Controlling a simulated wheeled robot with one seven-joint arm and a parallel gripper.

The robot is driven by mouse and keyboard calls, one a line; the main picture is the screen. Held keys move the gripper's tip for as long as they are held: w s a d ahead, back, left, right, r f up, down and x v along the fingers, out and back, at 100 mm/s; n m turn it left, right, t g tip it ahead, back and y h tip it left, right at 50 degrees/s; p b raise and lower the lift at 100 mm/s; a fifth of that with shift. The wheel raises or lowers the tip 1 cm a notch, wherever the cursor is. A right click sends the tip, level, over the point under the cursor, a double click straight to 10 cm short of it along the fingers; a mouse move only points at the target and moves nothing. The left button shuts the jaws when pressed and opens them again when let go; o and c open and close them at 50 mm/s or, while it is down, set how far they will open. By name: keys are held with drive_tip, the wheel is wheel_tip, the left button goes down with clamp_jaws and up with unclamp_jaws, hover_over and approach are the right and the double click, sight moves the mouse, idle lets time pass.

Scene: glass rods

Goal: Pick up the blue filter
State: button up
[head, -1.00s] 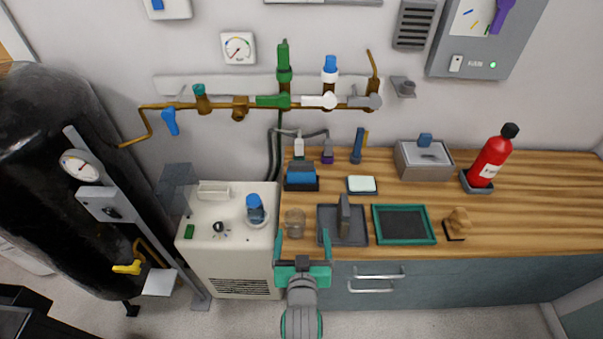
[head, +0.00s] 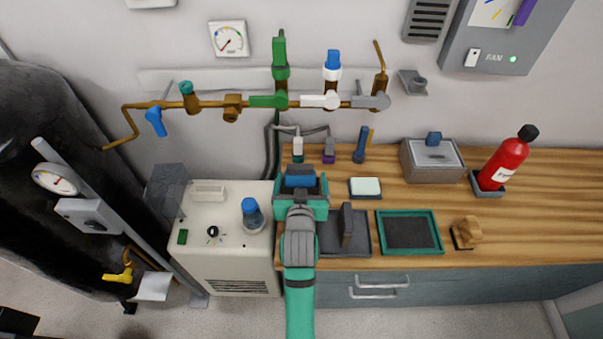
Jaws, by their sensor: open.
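A blue block (head: 299,171) in a dark holder stands on the wooden counter; it fits the name blue filter best, though the view does not settle this. Its lower part and most of the holder are hidden by my gripper. My gripper (head: 300,183) is open, its teal fingers to the left and right of the blue block in the picture. I cannot tell whether they are above it or level with it, or whether they touch it. A clear container with a blue cap (head: 252,214) stands on the white machine to the left.
A grey tray with an upright dark plate (head: 347,225) lies just right of my arm. A teal-framed tray (head: 409,232), a white pad (head: 365,188), a grey box (head: 432,161) and a red extinguisher (head: 502,162) are farther right. Brass pipes with valves (head: 232,106) run along the wall behind.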

sight(300, 169)
drive_tip(key=shift+w+a+f, duration=0.15)
drive_tip(key=shift+w+f, duration=0.15)
drive_tip(key=shift+w, duration=0.25)
drive_tip(key=shift+w+a+f, duration=0.1)
drive_tip(key=shift+w+f, duration=0.15)
drive_tip(key=shift+w, duration=0.25)
drive_tip(key=shift+x, duration=2.55)
drive_tip(key=shift+r, duration=0.15)
drive_tip(key=c, duration=1.4)
